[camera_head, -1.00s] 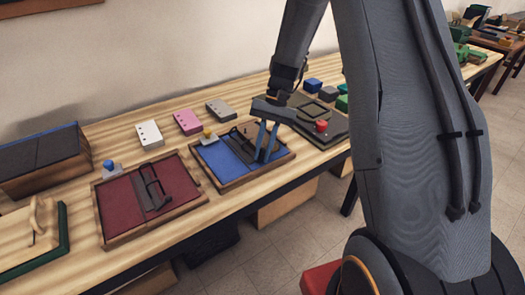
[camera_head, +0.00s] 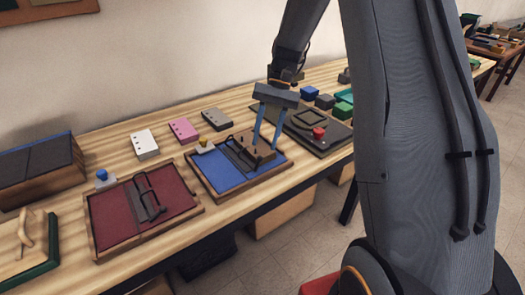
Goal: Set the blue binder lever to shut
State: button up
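The blue binder (camera_head: 219,172) lies in a wooden-framed tray in the middle of the table, with a dark central strip (camera_head: 235,157). Thin dark lever parts show by the strip, but their exact position is too small to tell. A brown block (camera_head: 262,153) with small dark marks sits on the binder's right part. My gripper (camera_head: 267,147) points down over this part, with its two blue-grey fingers spread apart and their tips by the block. I cannot tell whether the tips touch it.
A red binder (camera_head: 172,190) with a raised dark loop lever (camera_head: 148,196) lies to the left. White (camera_head: 144,144), pink (camera_head: 184,130) and grey (camera_head: 216,119) blocks stand behind. A dark panel with a red knob (camera_head: 319,133) is close on the right.

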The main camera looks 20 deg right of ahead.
aim_at(250, 173)
jog(key=shift+w+d+r, duration=0.1)
jog(key=shift+d+r, duration=0.05)
jog(key=shift+r, duration=0.25)
